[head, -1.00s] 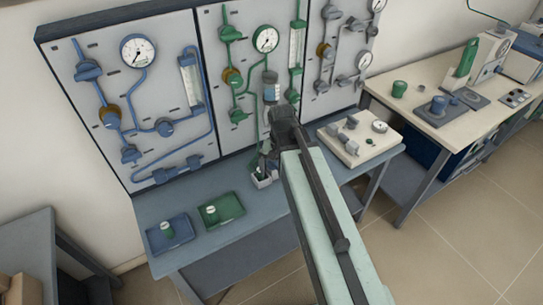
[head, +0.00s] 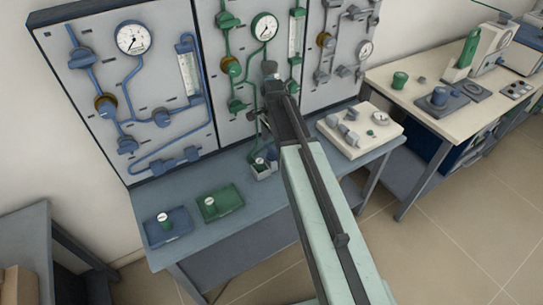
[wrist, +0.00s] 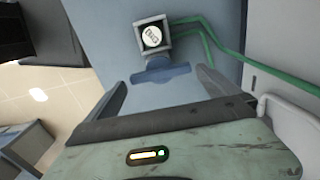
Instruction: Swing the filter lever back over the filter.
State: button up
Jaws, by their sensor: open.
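My gripper (head: 274,92) is raised in front of the lower part of the middle panel, over the filter's place. It covers most of the filter; only a grey top (head: 269,68) shows above it. In the wrist view my gripper (wrist: 162,77) is open, its two fingers spread wide. A blue-grey, bar-like piece (wrist: 160,73) shows between the fingers, apart from both. It may be the filter lever, but I cannot tell for sure, nor whether the fingers are level with it.
A small open box (head: 264,172) on the bench holds a white-topped piece; the box also shows in the wrist view (wrist: 166,21). Green pipes (wrist: 222,45) run beside it. A blue tray (head: 180,237) and a green tray (head: 230,199) lie left. A pale instrument board (head: 375,143) stands right.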

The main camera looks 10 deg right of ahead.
aim_at(273, 154)
notch_tip(273, 154, down, 3)
jog(key=shift+r+b, duration=0.15)
jog(key=shift+b, duration=0.55)
jog(key=shift+r, duration=0.15)
jog(key=c, duration=1)
jog(key=shift+a, duration=0.2)
jog(key=shift+d, duration=0.1)
